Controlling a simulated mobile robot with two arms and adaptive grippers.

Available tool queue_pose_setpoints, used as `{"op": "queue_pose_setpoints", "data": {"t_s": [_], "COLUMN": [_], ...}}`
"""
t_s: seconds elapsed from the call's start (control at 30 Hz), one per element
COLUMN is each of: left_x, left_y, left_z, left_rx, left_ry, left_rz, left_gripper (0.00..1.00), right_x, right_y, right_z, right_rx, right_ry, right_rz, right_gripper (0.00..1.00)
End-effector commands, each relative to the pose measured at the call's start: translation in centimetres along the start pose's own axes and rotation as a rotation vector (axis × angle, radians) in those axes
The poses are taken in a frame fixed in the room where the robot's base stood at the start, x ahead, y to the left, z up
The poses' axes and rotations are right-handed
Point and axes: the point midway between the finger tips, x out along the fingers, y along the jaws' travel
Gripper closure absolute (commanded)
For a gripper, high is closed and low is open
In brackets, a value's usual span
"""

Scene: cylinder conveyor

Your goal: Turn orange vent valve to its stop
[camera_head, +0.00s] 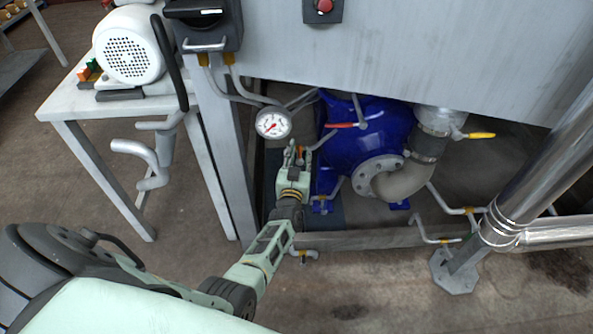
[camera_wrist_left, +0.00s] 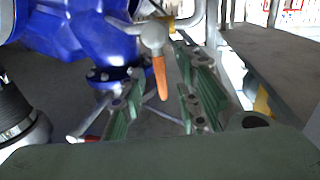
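The orange vent valve shows in the left wrist view as an orange lever (camera_wrist_left: 160,77) hanging down from a pale round valve body (camera_wrist_left: 154,37). In the head view a small orange part (camera_head: 300,155) shows at my left gripper's tips, partly hidden by them. My left gripper (camera_head: 295,152) points away from me, below the pressure gauge and left of the blue pump. In the left wrist view its two green-padded fingers (camera_wrist_left: 160,85) are apart, with the lever in the gap between them. I see no clear contact with either pad. My right gripper is in neither view.
A blue pump (camera_head: 365,140) with a red-handled valve (camera_head: 341,125) stands close on the right. A pressure gauge (camera_head: 273,122) hangs just above my left gripper. A yellow-handled valve (camera_head: 481,135) is further right. A grey panel (camera_head: 420,50) overhangs the pump, and a metal beam (camera_head: 370,239) runs below.

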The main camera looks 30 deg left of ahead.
Motion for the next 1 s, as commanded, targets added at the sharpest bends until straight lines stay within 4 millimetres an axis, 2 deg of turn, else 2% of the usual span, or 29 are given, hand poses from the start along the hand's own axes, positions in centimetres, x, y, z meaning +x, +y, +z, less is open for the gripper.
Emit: {"op": "queue_pose_setpoints", "data": {"t_s": [0.3,0.5,0.7,1.0], "left_x": [-6.0,-9.2,-10.6,-10.7], "left_y": [0.0,0.0,0.0,0.0], "left_z": [0.1,0.1,0.0,0.0], "left_rx": [0.000,0.001,0.001,0.001], "left_ry": [-0.003,-0.003,-0.001,-0.001], "left_rz": [-0.001,0.000,0.000,0.000], "left_gripper": [0.70,0.70,0.70,0.70], "right_x": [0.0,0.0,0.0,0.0], "right_y": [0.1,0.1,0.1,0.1], "right_z": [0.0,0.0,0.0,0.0], "right_rx": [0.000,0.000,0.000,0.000], "right_ry": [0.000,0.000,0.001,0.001], "right_rz": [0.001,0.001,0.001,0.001], "right_gripper": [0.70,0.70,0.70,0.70]}}
